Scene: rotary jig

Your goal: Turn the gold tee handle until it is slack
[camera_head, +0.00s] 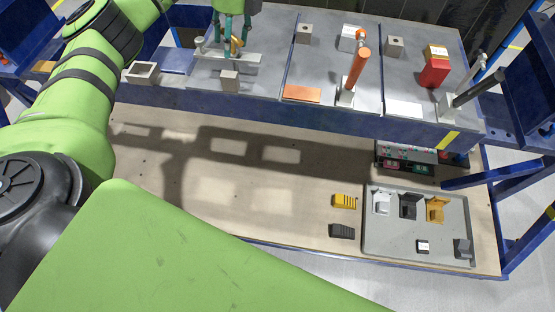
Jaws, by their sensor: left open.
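The gold tee handle (238,43) is small and sits on a grey metal fixture (245,59) on the blue-framed bench at the upper left. My left gripper (232,36) reaches down from the top edge with its teal fingers. The fingers are open and stand over and around the gold handle, partly hiding it. I cannot tell whether they touch it. My right gripper is out of view.
An orange handle (360,67) stands on the middle panel. A red block (434,73) and a black-handled lever (478,88) are at the right. A grey tray (390,244) with several small parts lies on the lower shelf, whose left side is bare.

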